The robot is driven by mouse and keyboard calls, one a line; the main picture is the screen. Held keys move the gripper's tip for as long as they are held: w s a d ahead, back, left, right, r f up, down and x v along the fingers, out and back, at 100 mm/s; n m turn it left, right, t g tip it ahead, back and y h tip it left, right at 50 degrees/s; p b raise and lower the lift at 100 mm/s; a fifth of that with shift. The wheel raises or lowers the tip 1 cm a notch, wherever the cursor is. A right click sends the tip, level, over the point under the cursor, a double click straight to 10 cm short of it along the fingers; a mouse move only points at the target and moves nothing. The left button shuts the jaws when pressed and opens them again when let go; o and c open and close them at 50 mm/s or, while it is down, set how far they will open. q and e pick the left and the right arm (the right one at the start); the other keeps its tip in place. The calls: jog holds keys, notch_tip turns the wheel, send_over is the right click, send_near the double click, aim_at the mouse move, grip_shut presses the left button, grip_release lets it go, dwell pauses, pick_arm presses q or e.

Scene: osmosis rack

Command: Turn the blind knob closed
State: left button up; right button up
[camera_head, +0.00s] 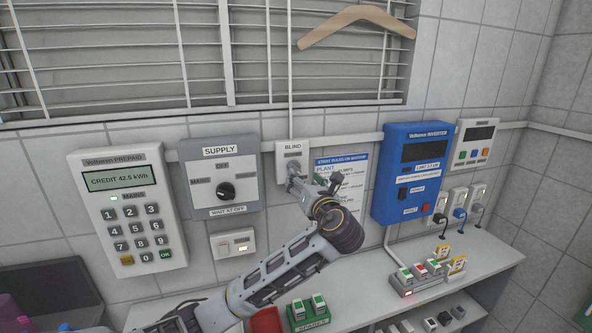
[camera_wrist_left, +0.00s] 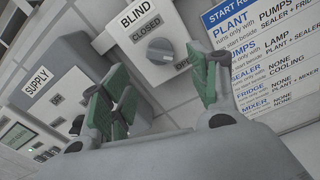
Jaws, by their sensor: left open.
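The blind knob (camera_wrist_left: 160,50) is a round grey knob on a white box labelled BLIND. In the left wrist view the word CLOSED is at its upper left, and a partly hidden label starting "OP" is at its lower right. I cannot tell which label it points to. In the head view the BLIND box (camera_head: 292,150) is on the wall, and my gripper covers its lower part. My left gripper (camera_wrist_left: 168,82) is open and empty, its green-padded fingers on either side below the knob. It also shows in the head view (camera_head: 296,180). My right gripper is out of view.
The SUPPLY box (camera_head: 220,175) with a black knob and a keypad meter (camera_head: 128,210) are to the left. A paper chart (camera_head: 350,172) and a blue inverter (camera_head: 413,172) are to the right. A shelf (camera_head: 350,290) with small coloured blocks is below.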

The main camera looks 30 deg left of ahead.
aim_at(296, 170)
pick_arm(q)
jog(key=shift+p+x, duration=0.75)
jog(key=shift+x, duration=3.2)
jog(key=shift+c, duration=0.4)
jog(key=c, duration=1)
